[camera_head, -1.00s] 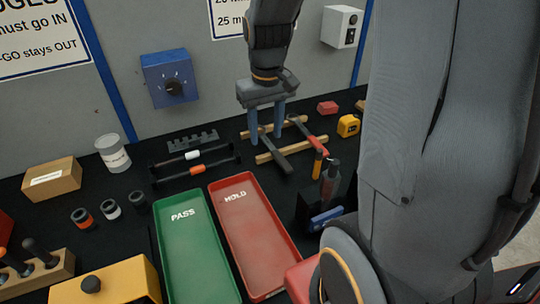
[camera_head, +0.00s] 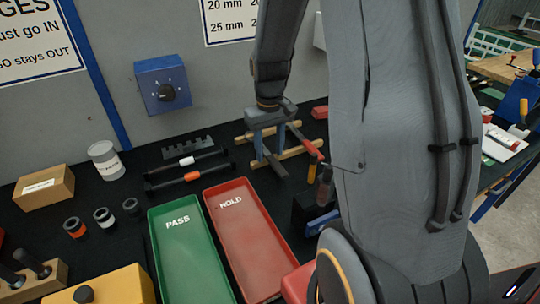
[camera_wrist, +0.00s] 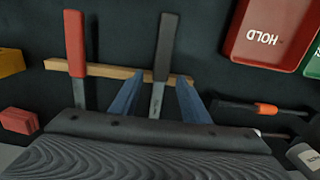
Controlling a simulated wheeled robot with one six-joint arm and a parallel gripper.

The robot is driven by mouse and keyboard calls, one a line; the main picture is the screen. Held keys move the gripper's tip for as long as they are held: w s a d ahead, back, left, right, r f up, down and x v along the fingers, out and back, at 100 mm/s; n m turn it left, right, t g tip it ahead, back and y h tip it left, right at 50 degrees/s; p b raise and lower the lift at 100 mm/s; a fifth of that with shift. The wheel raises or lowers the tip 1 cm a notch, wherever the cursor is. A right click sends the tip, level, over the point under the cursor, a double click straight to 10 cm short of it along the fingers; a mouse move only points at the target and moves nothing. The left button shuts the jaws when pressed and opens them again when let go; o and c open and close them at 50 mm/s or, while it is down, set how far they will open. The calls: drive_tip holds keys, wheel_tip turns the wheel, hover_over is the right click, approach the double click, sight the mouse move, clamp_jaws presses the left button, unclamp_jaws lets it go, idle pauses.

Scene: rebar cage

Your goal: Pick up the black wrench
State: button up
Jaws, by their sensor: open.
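The black wrench has a black handle (camera_wrist: 166,45) and a grey metal shank that runs toward my gripper in the wrist view. In the head view its black handle (camera_head: 275,166) lies on the wooden strips, partly hidden by my gripper. My gripper (camera_wrist: 160,80) is open, with one blue finger on each side of the wrench in the wrist view. In the head view the gripper (camera_head: 271,152) points down at the wrench. I cannot tell whether the fingers touch it. The wrench's far end is hidden behind the gripper body.
A red-handled tool (camera_wrist: 75,45) lies beside the wrench on the wooden strip (camera_wrist: 110,70). The red HOLD tray (camera_head: 250,240) and green PASS tray (camera_head: 190,260) stand in front. Bar gauges (camera_head: 190,176) lie to the left. A black holder (camera_head: 308,215) with tools stands to the right.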

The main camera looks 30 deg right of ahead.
drive_tip(key=shift+f, duration=0.1)
drive_tip(key=shift+c, duration=0.4)
clamp_jaws()
